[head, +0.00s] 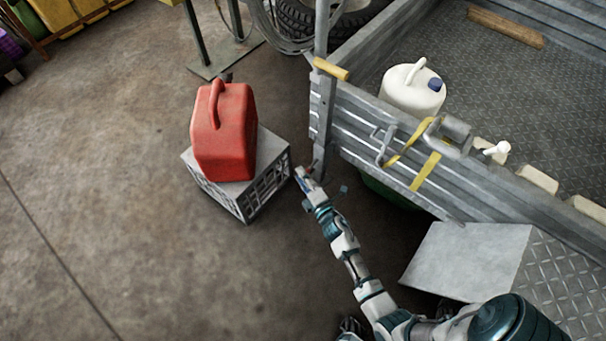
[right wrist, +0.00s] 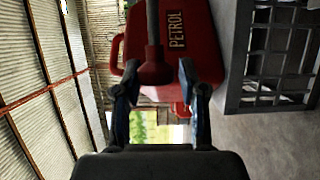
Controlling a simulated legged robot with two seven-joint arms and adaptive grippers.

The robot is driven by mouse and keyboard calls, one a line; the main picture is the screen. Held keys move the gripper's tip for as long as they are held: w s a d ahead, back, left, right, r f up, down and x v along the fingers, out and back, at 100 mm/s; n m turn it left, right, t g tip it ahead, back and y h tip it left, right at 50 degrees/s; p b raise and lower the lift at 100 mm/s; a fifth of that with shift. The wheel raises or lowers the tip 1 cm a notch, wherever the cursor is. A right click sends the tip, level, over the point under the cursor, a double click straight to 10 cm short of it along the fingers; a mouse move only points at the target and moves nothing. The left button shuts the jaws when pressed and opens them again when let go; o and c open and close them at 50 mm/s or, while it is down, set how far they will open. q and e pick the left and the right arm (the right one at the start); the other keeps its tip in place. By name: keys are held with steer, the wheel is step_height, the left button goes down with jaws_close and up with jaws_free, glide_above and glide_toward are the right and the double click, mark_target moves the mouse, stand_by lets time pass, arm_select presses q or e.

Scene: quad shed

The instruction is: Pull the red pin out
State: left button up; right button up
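The red pin (right wrist: 155,70) shows in the right wrist view as a red knob on the end of a dark rod coming down from the top edge. In the head view a small bit of red (head: 309,169) shows at the foot of the trailer's corner post, by my right gripper (head: 308,180). In the right wrist view my right gripper (right wrist: 159,72) is open, with one finger on each side of the knob. The left finger is very close to the knob; a small gap shows on the right. I cannot tell whether either touches. My left gripper is not clearly in view.
A red petrol can (head: 224,135) stands on a grey crate (head: 247,207) left of my right gripper. The metal trailer (head: 360,140) lies to the right, with a white jug (head: 408,92) and yellow strap (head: 427,170). Open concrete floor lies at left.

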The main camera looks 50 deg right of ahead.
steer(key=shift+o, duration=0.8)
steer(key=shift+d+f, duration=0.25)
steer(key=shift+d, duration=0.05)
steer(key=shift+a+r, duration=0.2)
steer(key=shift+r, duration=0.05)
steer(key=v, duration=1.2)
steer(key=shift+d+f, duration=0.15)
steer(key=shift+d, duration=0.05)
